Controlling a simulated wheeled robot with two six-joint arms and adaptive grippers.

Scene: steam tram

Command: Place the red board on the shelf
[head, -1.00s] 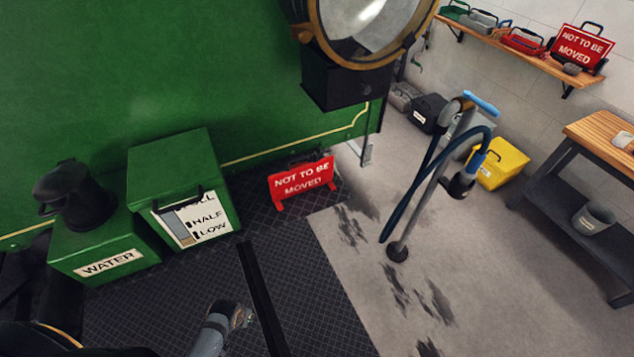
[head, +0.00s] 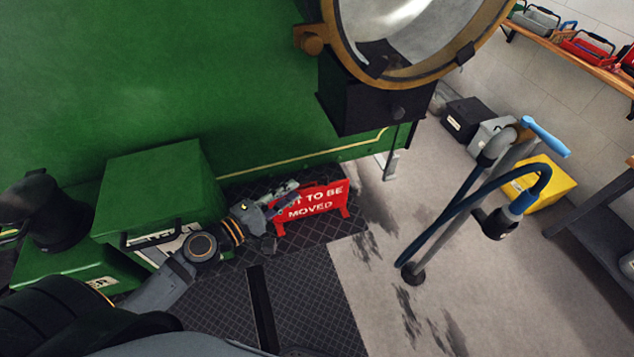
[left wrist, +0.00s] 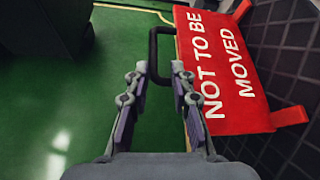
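The red board (head: 318,204), lettered "NOT TO BE MOVED", stands on the dark floor mat against the green tram side. My left gripper (head: 285,197) is at its upper left and covers part of its lettering. In the left wrist view the board (left wrist: 232,85) is at the right, and its black handle (left wrist: 154,55) shows at and between the fingertips of my open left gripper (left wrist: 159,72). I cannot tell whether the fingers touch the handle. The wooden shelf (head: 570,54) is on the wall at upper right. My right gripper is not in view.
Toolboxes stand on the shelf, with a red thing (head: 628,60) cut off at the right edge. A blue-handled pump (head: 480,190) rises from the floor right of the board. A big lamp (head: 415,40) hangs above it. Green boxes (head: 160,190) stand left. A yellow box (head: 545,185) is farther right.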

